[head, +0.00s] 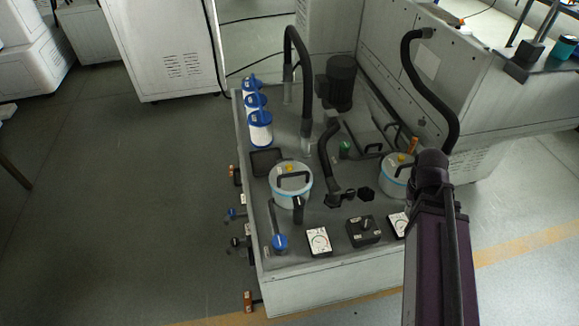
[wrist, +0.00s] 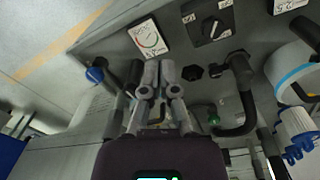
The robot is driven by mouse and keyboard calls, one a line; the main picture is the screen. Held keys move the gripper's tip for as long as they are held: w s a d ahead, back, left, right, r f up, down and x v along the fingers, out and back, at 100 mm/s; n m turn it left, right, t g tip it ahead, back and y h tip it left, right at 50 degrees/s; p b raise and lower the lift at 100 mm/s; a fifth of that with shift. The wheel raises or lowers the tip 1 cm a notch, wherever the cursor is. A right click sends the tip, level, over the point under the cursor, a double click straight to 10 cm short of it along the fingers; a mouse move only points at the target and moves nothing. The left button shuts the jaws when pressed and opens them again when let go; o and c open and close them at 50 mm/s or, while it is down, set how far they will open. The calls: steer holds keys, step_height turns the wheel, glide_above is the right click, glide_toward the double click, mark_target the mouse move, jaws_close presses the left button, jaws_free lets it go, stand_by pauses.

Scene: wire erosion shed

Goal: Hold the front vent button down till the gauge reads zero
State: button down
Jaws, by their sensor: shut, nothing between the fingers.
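My gripper (wrist: 158,68) is shut and empty in the wrist view, its fingers pointing over the machine deck. In the head view my arm hides it. Two white lidded pots with yellow knobs stand on the deck: the left pot (head: 290,190) and the right pot (head: 394,182), which my wrist partly covers. A left gauge (head: 319,241) and a right gauge (head: 398,224) lie along the front edge. The right gauge also shows in the wrist view (wrist: 148,38), just beyond my fingertips; its needle is too small to read. No vent button is clearly identifiable, nor is contact with one.
A black switch box (head: 362,231) sits between the gauges. Blue-capped filters (head: 260,128), black hoses (head: 328,160) and a dark motor (head: 341,82) crowd the deck. A blue-handled valve (head: 279,241) stands at the front left. The floor left of the machine is clear.

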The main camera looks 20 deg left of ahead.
steer(key=w+a+f+n+t+h+b, duration=0.1)
steer(key=w+a+n+h+b, duration=0.1)
steer(key=w+a+n, duration=0.4)
steer(key=n+t+b, duration=0.4)
steer(key=n+t, duration=0.3)
steer(key=n, duration=0.8)
glide_above(288, 166)
steer(key=shift+r+h, duration=0.2)
steer(key=shift+h, duration=0.2)
steer(key=shift+f, duration=0.25)
step_height(288, 166, down, 8)
steer(key=b, duration=0.9)
steer(key=shift+f, duration=0.15)
steer(key=shift+f, duration=0.1)
steer(key=shift+f+b, duration=0.35)
steer(key=shift+f+b, duration=0.5)
stand_by(1.4)
